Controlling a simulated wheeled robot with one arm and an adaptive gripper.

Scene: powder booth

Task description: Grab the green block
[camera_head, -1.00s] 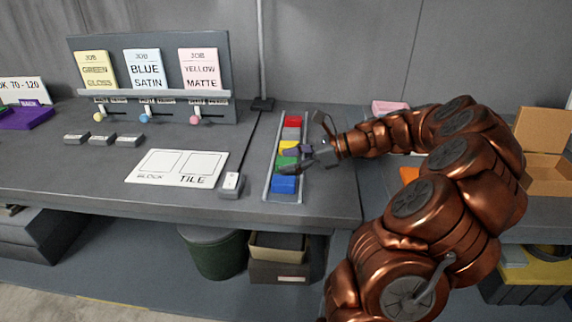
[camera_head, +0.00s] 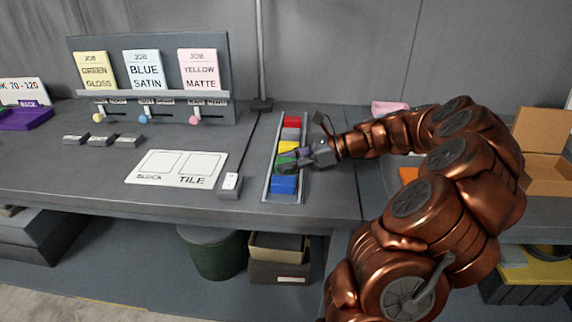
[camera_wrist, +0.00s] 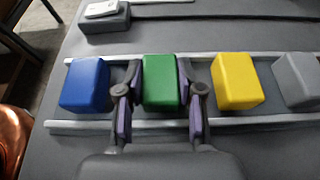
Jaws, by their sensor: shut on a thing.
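The green block (camera_wrist: 161,84) sits in the rack between a blue block (camera_wrist: 84,84) and a yellow block (camera_wrist: 236,80). My gripper (camera_wrist: 160,90) has one finger on each side of the green block and is shut on it. The green block also shows in the head view (camera_head: 286,161), partly hidden by my gripper (camera_head: 291,160). The block still appears to be down in the row, between the rack's rails (camera_wrist: 260,121).
A white card marked TILE (camera_head: 178,167) and a small grey holder (camera_head: 230,187) lie to the left. Job cards (camera_head: 144,69) stand on a board behind.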

